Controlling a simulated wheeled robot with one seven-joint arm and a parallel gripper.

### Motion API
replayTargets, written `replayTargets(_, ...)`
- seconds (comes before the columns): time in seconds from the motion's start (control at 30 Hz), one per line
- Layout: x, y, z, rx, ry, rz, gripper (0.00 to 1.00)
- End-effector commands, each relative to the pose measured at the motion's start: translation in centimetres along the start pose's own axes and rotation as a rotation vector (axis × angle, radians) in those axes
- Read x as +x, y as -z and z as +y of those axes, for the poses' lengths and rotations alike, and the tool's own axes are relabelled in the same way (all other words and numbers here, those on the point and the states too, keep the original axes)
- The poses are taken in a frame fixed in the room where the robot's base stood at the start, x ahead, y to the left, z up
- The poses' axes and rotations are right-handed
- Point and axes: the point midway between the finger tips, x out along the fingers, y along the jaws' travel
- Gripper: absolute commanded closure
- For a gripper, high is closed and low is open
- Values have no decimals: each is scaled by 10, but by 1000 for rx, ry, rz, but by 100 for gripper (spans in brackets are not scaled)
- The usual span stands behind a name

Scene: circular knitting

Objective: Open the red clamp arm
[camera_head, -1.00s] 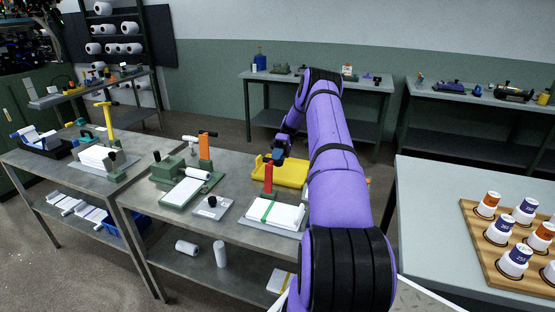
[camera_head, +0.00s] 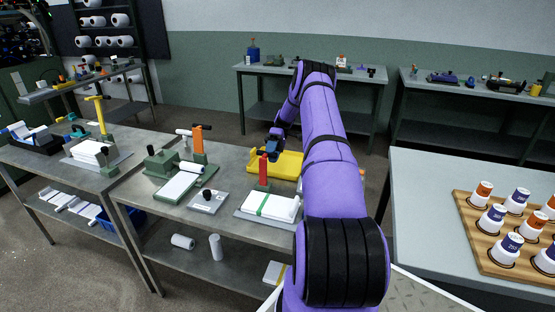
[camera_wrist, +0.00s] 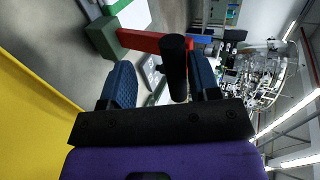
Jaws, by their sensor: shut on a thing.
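The red clamp arm (camera_head: 263,171) stands upright on a green block behind a white stack with a green band, on the grey workbench. Its dark grip end is at the top, beside my gripper (camera_head: 274,148). In the wrist view the red arm (camera_wrist: 141,41) runs from a green block to a black cylindrical grip (camera_wrist: 174,68). The grip lies between the blue-padded fingers of my gripper (camera_wrist: 163,82), which is shut on it. The far side of the grip is hidden.
A yellow tray (camera_head: 288,165) lies just behind the clamp. An orange upright clamp (camera_head: 197,140), a green clipboard (camera_head: 178,188) and a small grey plate (camera_head: 208,201) stand to the left. A wooden rack of cones (camera_head: 480,245) sits on the right table.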

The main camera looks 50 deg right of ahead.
Motion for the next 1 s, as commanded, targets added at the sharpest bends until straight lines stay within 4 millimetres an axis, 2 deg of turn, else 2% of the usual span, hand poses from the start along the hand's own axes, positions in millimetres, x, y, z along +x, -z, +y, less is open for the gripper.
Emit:
replayTargets(0.2,-11,-4,-30,2,0,-1,52)
replayTargets(1.0,84,-82,-90,-1,-1,1,52)
